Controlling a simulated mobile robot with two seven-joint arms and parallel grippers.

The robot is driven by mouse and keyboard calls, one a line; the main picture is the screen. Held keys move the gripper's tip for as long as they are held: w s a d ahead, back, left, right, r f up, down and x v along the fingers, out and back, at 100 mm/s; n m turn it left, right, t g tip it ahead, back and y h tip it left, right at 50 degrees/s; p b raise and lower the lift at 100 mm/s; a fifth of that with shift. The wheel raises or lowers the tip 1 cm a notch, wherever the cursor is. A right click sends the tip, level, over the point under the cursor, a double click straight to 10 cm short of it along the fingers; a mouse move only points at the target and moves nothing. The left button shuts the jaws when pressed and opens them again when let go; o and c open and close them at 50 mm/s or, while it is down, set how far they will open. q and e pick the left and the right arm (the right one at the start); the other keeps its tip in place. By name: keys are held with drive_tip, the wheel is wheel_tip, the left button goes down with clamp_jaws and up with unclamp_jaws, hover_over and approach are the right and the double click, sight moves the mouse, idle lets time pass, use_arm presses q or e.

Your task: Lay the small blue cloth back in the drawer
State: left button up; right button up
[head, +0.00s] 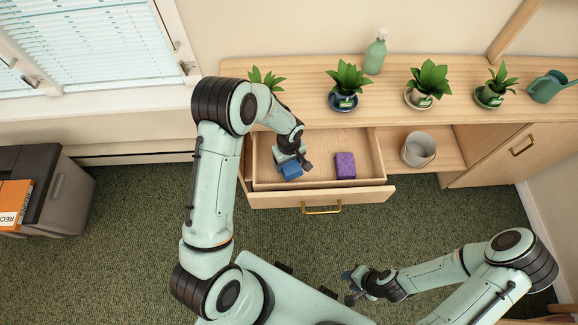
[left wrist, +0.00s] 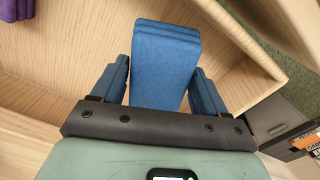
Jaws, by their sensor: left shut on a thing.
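The small blue cloth (head: 291,171) is a folded, thick block. My left gripper (left wrist: 158,85) is shut on it, with a finger on each side, and it fills the left wrist view's middle (left wrist: 165,60). In the head view my left gripper (head: 290,163) points down over the left part of the open drawer (head: 318,196). The cloth is within the drawer's outline; I cannot tell if it touches the floor. A purple folded cloth (head: 345,165) lies in the drawer to the right. My right gripper (head: 349,287) is low at the front, empty and seemingly open.
The wooden cabinet top (head: 300,108) above the drawer holds several potted plants, a green spray bottle (head: 375,52) and a watering can (head: 547,87). A grey pot (head: 418,150) stands on the open shelf right of the drawer. A dark bin (head: 62,190) stands at left.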

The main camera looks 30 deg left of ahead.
sight(289, 167)
use_arm(q)
drive_tip(key=shift+f, duration=1.95)
drive_tip(key=shift+f, duration=0.1)
drive_tip(key=o, duration=1)
drive_tip(key=shift+c, duration=0.2)
wheel_tip(289, 167, up, 12)
drive_tip(key=shift+r, duration=0.15)
drive_tip(key=shift+s, duration=0.1)
